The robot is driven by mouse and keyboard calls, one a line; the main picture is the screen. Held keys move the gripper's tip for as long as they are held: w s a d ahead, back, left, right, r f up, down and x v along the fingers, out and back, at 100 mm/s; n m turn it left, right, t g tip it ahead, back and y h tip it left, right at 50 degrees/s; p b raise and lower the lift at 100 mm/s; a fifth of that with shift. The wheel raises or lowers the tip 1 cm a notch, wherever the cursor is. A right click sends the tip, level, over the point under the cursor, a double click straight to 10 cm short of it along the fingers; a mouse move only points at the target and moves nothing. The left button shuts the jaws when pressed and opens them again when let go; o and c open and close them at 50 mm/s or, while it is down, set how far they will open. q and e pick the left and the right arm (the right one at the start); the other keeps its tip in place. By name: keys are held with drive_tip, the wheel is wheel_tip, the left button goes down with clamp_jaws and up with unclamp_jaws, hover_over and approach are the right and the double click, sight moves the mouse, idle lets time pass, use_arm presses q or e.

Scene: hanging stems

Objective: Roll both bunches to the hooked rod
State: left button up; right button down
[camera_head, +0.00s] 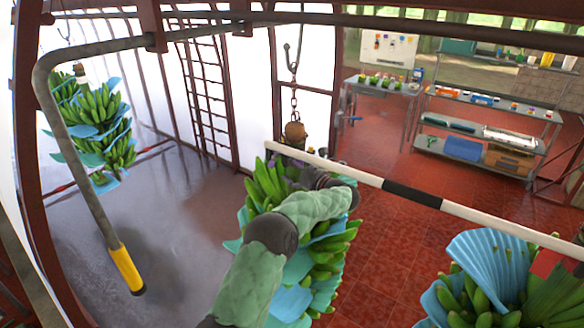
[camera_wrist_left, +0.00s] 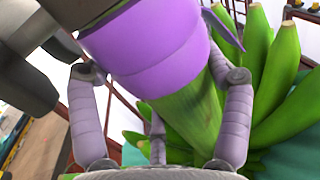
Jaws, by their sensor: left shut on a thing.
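A green banana bunch with blue sheets (camera_head: 325,255) hangs in the middle from a chain and hook (camera_head: 292,70). My left gripper (camera_head: 300,175) is at its upper part, partly hidden by my forearm. In the left wrist view, my left gripper (camera_wrist_left: 160,120) has its fingers around the bunch's green stem (camera_wrist_left: 190,112), just below a purple band (camera_wrist_left: 145,50). Another bunch with blue sheets (camera_head: 490,285) is at the lower right, cut off by the frame. A grey bent rod (camera_head: 75,155) with a yellow end comes down at the left. My right gripper is not in view.
A white and black striped bar (camera_head: 410,195) crosses the view near the middle bunch. A further bunch (camera_head: 95,130) hangs at the far left. A ladder (camera_head: 205,90), a table (camera_head: 380,88) and shelves (camera_head: 490,130) stand behind. The grey floor at left is clear.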

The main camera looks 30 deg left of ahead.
sight(281, 179)
use_arm(q)
drive_tip(key=x, duration=0.3)
drive_tip(key=s+x, duration=0.1)
drive_tip(key=shift+w+a+r, duration=0.15)
drive_tip(key=shift+a+r, duration=0.05)
drive_tip(key=shift+a, duration=0.35)
drive_tip(key=shift+a+f, duration=0.15)
drive_tip(key=shift+a, duration=0.15)
drive_tip(key=o, duration=1.6)
drive_tip(key=shift+w, duration=0.1)
drive_tip(key=shift+c, duration=0.2)
drive_tip(key=shift+o, duration=0.4)
drive_tip(key=shift+d, duration=0.35)
drive_tip(key=shift+d, duration=0.2)
drive_tip(key=v, duration=1.1)
drive_tip(key=shift+s+d, duration=0.25)
drive_tip(key=shift+d, duration=0.1)
